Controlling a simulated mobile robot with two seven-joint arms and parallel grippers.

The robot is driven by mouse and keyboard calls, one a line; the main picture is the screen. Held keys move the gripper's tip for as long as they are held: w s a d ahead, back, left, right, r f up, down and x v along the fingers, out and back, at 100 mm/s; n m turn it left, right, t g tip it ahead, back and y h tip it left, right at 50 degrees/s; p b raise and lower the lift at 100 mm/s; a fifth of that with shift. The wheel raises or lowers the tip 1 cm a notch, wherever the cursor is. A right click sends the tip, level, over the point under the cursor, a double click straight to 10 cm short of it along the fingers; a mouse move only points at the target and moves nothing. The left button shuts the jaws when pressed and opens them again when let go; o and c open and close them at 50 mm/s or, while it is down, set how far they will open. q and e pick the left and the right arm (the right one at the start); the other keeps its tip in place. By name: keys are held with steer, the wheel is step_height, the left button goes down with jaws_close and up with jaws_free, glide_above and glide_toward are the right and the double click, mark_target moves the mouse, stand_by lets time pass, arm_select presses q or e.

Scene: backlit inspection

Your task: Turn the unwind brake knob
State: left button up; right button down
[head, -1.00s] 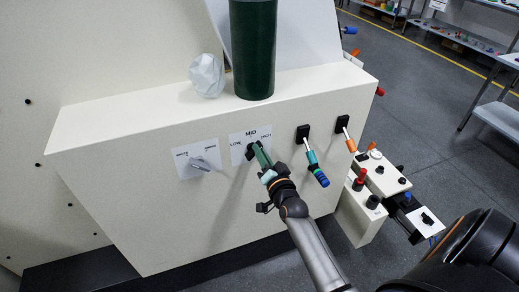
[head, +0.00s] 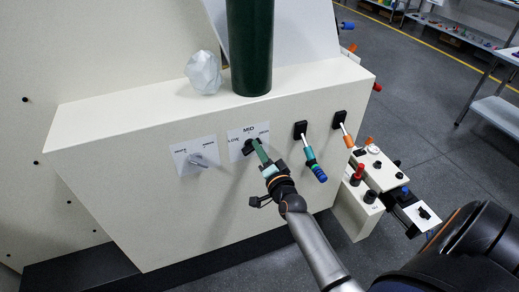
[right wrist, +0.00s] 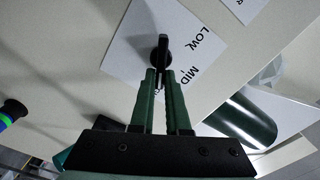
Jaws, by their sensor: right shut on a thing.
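The black brake knob (head: 248,147) sits on a white plate (head: 237,136) marked LOW, MID and HIGH on the front of the cream machine panel. My right gripper (head: 260,150) reaches it from below right, with its green fingers shut on the knob. In the right wrist view, the knob (right wrist: 162,46) stands at the fingertips (right wrist: 160,74), and the LOW and MID labels show beside it. The fingers partly hide the knob and the HIGH label. I cannot tell exactly which mark it points at. My left gripper is not in view.
A grey knob (head: 199,160) on another plate is to the left. A blue-handled lever (head: 312,164) and an orange-handled lever (head: 346,135) are close on the right. A green cylinder (head: 249,50) and a crumpled clear object (head: 203,73) stand on the ledge.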

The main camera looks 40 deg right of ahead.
steer(key=shift+r, duration=0.1)
steer(key=c, duration=0.9)
jaws_free()
steer(key=p+v, duration=0.4)
steer(key=v, duration=0.8)
steer(key=shift+s, duration=0.2)
steer(key=shift+a, duration=0.1)
